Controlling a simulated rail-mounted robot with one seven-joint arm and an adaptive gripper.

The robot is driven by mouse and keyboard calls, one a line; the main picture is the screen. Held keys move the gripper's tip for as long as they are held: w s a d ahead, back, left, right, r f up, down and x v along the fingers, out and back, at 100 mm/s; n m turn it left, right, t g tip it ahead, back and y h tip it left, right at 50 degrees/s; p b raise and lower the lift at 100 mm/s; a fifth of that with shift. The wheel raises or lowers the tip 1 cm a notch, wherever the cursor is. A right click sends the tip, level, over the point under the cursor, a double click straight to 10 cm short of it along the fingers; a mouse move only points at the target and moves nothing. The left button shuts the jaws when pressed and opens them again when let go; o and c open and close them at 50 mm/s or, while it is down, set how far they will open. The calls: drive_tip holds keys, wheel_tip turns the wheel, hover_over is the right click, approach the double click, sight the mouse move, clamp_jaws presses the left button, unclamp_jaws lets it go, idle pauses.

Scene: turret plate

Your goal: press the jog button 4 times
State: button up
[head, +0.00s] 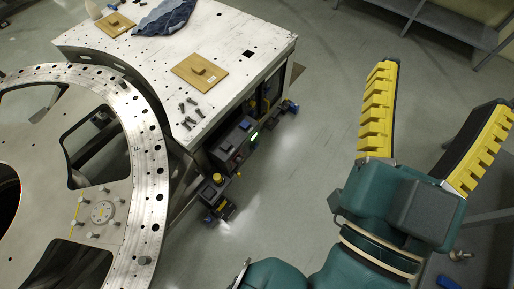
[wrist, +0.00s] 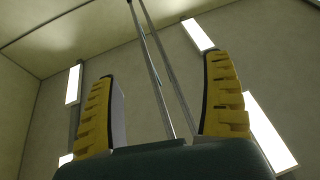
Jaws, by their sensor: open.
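My gripper (head: 440,118) is open and empty at the right of the head view, with its yellow toothed fingers spread wide above the floor. In the wrist view the two fingers (wrist: 160,105) stand apart with nothing between them, and only wall, ceiling and lights show behind. A dark control box (head: 236,140) with small buttons and a green light hangs on the right side of the white table. I cannot tell which of the small buttons is the jog button. My gripper is well to the right of the boxes, touching nothing.
The white table (head: 235,45) carries wooden blocks (head: 200,72), a blue cloth (head: 165,17) and loose bolts (head: 190,112). A large round metal plate (head: 150,170) lies at the left. Open floor (head: 305,130) lies between the table and my gripper. A grey shelf (head: 440,18) stands at the back right.

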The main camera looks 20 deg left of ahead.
clamp_jaws()
idle(1.4)
